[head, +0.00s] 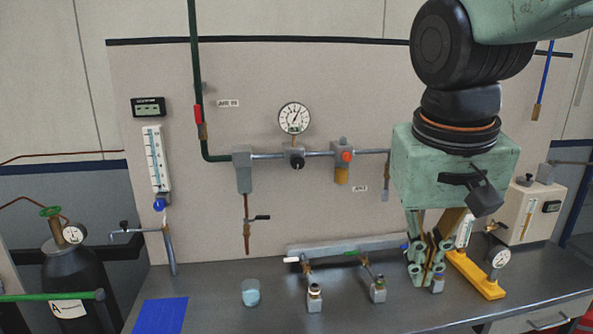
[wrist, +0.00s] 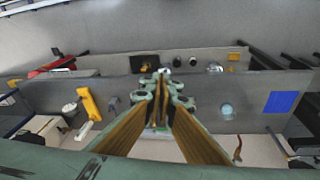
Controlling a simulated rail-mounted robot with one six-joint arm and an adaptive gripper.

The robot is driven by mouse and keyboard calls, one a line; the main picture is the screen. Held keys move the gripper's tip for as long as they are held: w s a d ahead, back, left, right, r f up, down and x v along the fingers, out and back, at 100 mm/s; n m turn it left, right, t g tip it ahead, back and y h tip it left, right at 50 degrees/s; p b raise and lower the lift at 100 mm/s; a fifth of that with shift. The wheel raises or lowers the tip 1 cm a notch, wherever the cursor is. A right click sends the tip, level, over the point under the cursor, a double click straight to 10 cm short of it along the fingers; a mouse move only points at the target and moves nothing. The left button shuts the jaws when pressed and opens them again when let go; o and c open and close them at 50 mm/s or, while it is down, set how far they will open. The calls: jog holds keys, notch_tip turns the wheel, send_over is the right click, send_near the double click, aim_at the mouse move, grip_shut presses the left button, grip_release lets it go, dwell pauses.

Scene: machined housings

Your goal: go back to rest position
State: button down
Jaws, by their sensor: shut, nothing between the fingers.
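My gripper (head: 427,278) points down over the right half of the bench (head: 390,318), its fingers together with nothing between them. In the wrist view its fingertips (wrist: 160,76) meet near the middle of the picture. A small fitting with a blue part (head: 437,284) stands right beside the fingertips in the head view; I cannot tell if they touch. The fingers and gripper body hide part of the bench rail and the panel behind them.
A yellow bracket with a gauge (head: 478,276) stands close right of my gripper. Two small valve fittings, one of them here (head: 378,290), stand to the left. A light blue cup (head: 251,294) and blue mat (head: 165,316) lie farther left. Pipes and a dial gauge (head: 294,118) line the back panel.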

jog(key=s+d+n+t+y, duration=0.1)
jog(key=s, duration=1.4)
jog(key=shift+f, duration=0.45)
jog(key=shift+w, duration=0.1)
